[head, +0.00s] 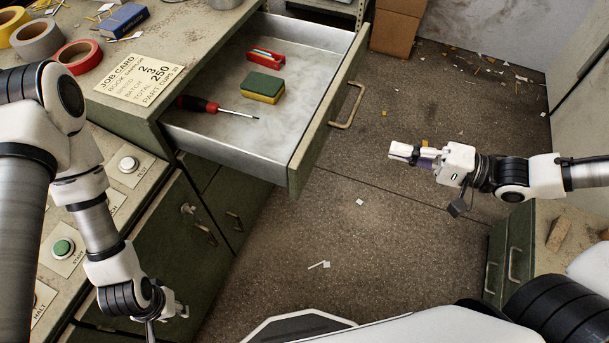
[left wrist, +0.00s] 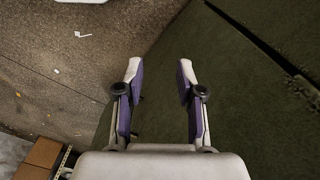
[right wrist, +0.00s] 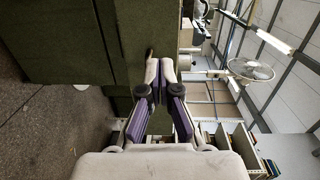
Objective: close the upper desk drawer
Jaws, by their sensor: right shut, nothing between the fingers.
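The upper desk drawer (head: 297,165) is pulled well out of the desk in the head view. Its front panel carries a pale bar handle (head: 350,106). My right gripper (head: 393,151) is shut and empty, to the right of the drawer front and apart from it. Its closed fingers (right wrist: 160,68) point toward green furniture panels in the right wrist view. My left gripper is low at the left, near the cabinet fronts under the desk. Its fingers (left wrist: 159,72) are spread with nothing between them in the left wrist view.
A job card (head: 139,80) and tape rolls lie on the desk. A cardboard box (head: 396,25) stands behind. Floor (head: 400,80) right of the drawer is mostly open.

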